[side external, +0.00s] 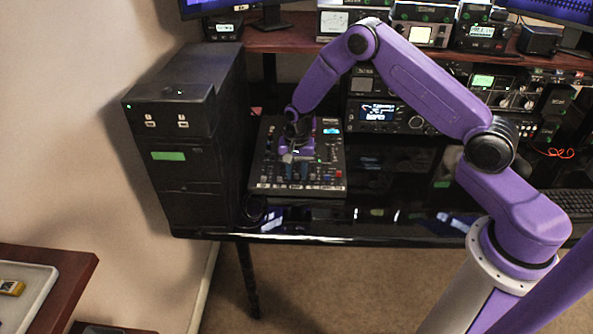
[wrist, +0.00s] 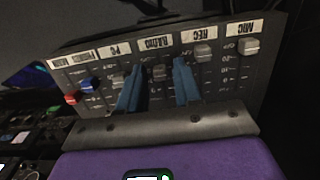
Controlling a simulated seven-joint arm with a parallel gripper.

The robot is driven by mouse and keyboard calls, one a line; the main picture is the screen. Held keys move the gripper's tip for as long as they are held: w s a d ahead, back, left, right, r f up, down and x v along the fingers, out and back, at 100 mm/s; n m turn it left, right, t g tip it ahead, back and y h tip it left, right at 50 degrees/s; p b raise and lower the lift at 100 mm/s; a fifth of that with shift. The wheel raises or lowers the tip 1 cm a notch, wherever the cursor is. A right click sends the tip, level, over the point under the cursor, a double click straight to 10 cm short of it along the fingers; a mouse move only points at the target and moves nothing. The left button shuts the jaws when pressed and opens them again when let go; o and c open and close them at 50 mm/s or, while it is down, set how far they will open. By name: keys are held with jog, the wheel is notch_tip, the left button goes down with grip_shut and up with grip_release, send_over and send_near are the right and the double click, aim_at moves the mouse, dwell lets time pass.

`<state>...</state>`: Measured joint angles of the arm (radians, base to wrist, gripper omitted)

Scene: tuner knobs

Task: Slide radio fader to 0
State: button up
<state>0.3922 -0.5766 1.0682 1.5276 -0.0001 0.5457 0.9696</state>
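The mixer panel (side external: 262,172) lies on the desk beside the black tower, and its fader rows also show upside down in the wrist view (wrist: 225,88). The radio fader (wrist: 159,72) is a dark grey cap in the column under the RADIO label (wrist: 152,43), a little away from that label. My gripper (wrist: 158,68) has its two blue fingers apart, one on each side of the radio fader's column. I cannot tell whether either finger touches the cap. In the side view my gripper (side external: 297,168) is low over the panel, and the fader is hidden there.
A blue cap (wrist: 88,83) and a red cap (wrist: 72,97) sit further left. A black tower (side external: 185,140) stands left of the panel.

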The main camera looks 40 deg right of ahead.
aim_at(297, 172)
grip_shut()
jog(key=shift+w+d+r, duration=0.15)
jog(key=shift+w+d, duration=0.9)
jog(key=shift+d, duration=0.05)
jog(key=shift+o, duration=1.5)
grip_release()
jog(key=shift+r, duration=0.15)
notch_tip(297, 172, up, 17)
jog(key=shift+r, duration=0.1)
